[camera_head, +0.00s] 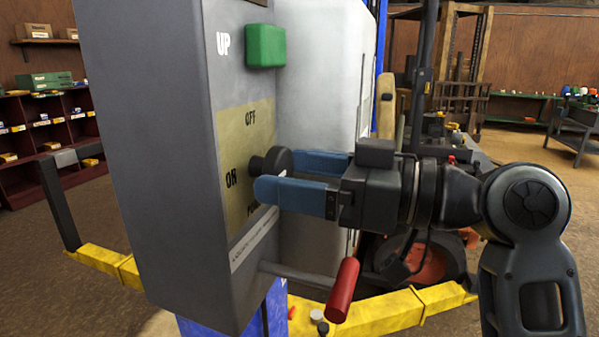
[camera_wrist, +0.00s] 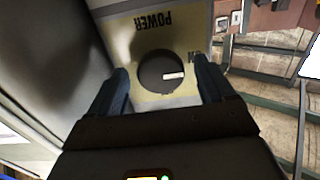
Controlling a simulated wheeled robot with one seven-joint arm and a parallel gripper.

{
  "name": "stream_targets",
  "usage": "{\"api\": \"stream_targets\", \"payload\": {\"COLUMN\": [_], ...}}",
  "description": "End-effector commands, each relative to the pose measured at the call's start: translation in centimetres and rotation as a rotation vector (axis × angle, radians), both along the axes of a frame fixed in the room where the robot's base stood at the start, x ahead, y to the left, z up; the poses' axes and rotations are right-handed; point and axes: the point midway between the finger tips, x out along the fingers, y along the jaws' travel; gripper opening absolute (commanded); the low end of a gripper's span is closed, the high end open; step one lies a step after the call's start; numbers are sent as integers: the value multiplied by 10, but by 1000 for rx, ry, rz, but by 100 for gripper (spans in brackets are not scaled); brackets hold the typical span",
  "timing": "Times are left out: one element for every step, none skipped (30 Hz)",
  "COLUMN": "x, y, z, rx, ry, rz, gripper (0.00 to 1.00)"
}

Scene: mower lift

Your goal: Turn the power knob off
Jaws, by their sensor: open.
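The black round power knob (camera_head: 271,163) sits on a yellow label plate (camera_head: 232,128) on the side of a grey control box. The plate reads OFF above the knob and ON to its left. In the wrist view the knob (camera_wrist: 155,73) has a white mark turned toward the ON lettering, which appears upside down on the right. My gripper (camera_head: 280,174) is open, its blue fingers pointing at the plate. In the wrist view the fingers (camera_wrist: 162,70) stand on either side of the knob, with a gap at each side. Whether the fingertips touch the plate is unclear.
A green button (camera_head: 265,46) marked UP sits above the plate on the grey box (camera_head: 160,150). A lever with a red grip (camera_head: 343,290) sticks out below my gripper. Yellow lift beams (camera_head: 385,312) and a mower wheel (camera_head: 432,262) lie lower behind.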

Motion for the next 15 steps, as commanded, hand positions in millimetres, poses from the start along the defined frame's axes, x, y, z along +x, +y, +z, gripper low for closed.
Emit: {"api": "stream_targets", "payload": {"x": [0,0,0,0,0,0,0,0,0,0,0,0,0,0,0], "y": [0,0,0,0,0,0,0,0,0,0,0,0,0,0,0], "z": [0,0,0,0,0,0,0,0,0,0,0,0,0,0,0], "rx": [0,0,0,0,0,0,0,0,0,0,0,0,0,0,0], "ry": [0,0,0,0,0,0,0,0,0,0,0,0,0,0,0], "rz": [0,0,0,0,0,0,0,0,0,0,0,0,0,0,0], "gripper": [80,77,73,70,67,64,61,58,54,51,48,44,42,39,35]}}
